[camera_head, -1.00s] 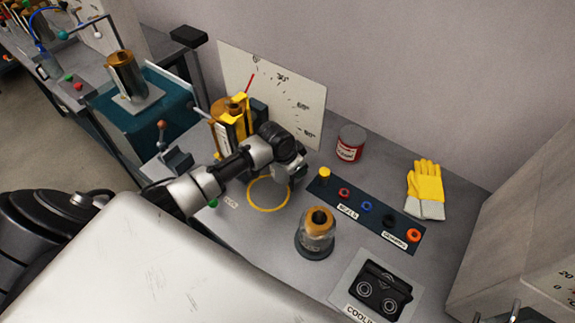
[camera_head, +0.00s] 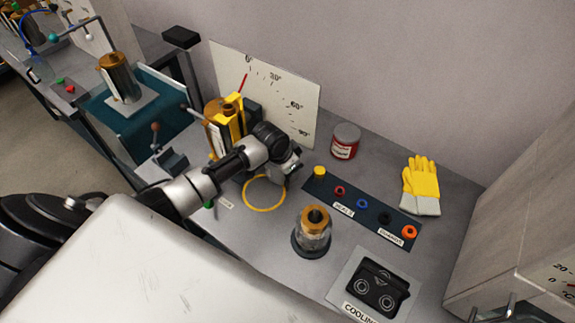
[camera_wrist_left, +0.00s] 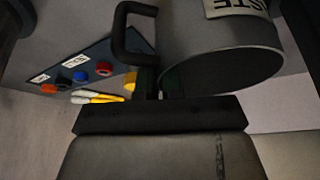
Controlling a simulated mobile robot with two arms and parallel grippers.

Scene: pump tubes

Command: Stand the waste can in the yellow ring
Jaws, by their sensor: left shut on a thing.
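The waste can (camera_wrist_left: 222,40) is a grey cylinder with a dark end face and a white label, of which "STE" shows, in the left wrist view. Its black handle (camera_wrist_left: 120,35) is at the upper middle. My left gripper (camera_wrist_left: 150,85) is shut on the can at its handle side; the exact contact is dark. In the head view my left gripper (camera_head: 286,168) is just beyond the upper right of the yellow ring, and the can is mostly hidden there by my arm. The yellow ring (camera_head: 262,210) is a flat outline on the bench, with bare bench inside. My right gripper is not in view.
A glass vessel with a brass top (camera_head: 313,232) stands right of the ring. A brass-and-yellow pump (camera_head: 222,125) stands behind my arm.

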